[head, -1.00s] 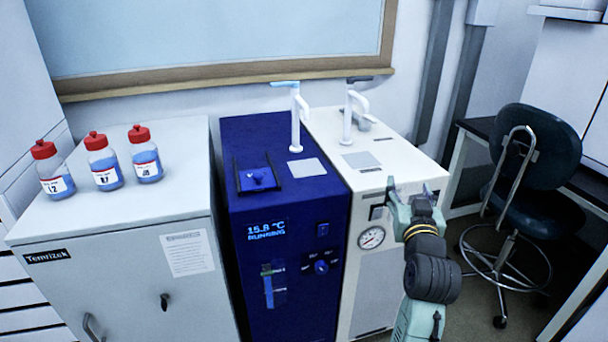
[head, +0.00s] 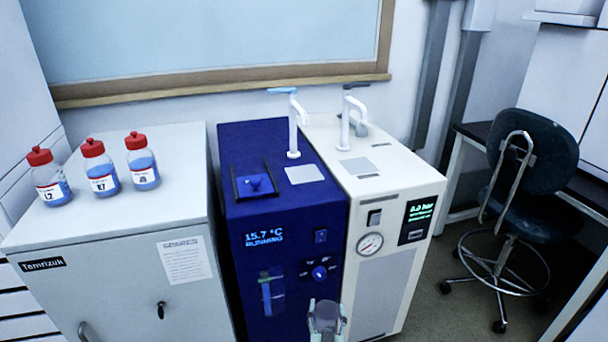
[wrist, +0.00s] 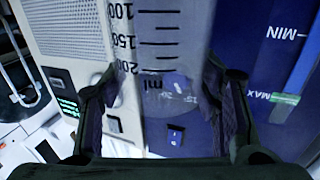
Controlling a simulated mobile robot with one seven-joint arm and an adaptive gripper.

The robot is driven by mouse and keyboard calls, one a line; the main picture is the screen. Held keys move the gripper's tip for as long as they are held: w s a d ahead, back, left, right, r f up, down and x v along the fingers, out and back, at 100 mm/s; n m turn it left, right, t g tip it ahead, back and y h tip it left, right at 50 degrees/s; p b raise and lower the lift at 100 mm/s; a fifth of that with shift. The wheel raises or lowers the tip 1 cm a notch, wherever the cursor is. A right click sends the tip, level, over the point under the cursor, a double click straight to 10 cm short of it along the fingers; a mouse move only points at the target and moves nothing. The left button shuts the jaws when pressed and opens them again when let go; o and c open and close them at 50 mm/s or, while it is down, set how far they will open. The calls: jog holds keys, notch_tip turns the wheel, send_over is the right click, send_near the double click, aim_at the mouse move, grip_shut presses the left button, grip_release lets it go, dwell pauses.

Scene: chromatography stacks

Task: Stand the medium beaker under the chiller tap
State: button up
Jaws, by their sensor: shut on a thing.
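The chiller is the dark blue unit (head: 280,225) reading 15.7 °C RUNNING. Its white tap (head: 294,125) with a blue lever stands on top, above a light grey square pad (head: 304,174). My gripper (head: 326,318) is low in front of the chiller, at the bottom edge of the head view. It is shut on a clear beaker (wrist: 165,60), which fills the middle of the wrist view between both fingers. The beaker's marks 100, 150, 200 and ml show upside-down order. The beaker's far end is out of the wrist view.
A white unit (head: 385,260) with a gauge, a dark-levered tap (head: 346,115) and its own pad (head: 359,166) stands right of the chiller. A small blue tray (head: 255,183) sits left of the chiller's pad. Red-capped bottles (head: 101,170) stand on the left cabinet. The chiller pad is clear.

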aim_at(318, 332)
jog(key=f, duration=0.4)
jog(key=a+f, duration=0.1)
jog(key=shift+s+a+f, duration=0.1)
jog(key=shift+s+f, duration=0.3)
jog(key=shift+s+a+f, duration=0.15)
jog(key=shift+a+f, duration=0.1)
jog(key=shift+f, duration=0.35)
jog(key=shift+s+a+f, duration=0.1)
jog(key=shift+a+f, duration=0.1)
jog(key=shift+f, duration=0.4)
jog(key=shift+s+a+f, duration=0.2)
jog(key=shift+s+f, duration=0.1)
jog(key=shift+f, duration=0.2)
jog(key=shift+s+a, duration=0.1)
jog(key=shift+s, duration=0.05)
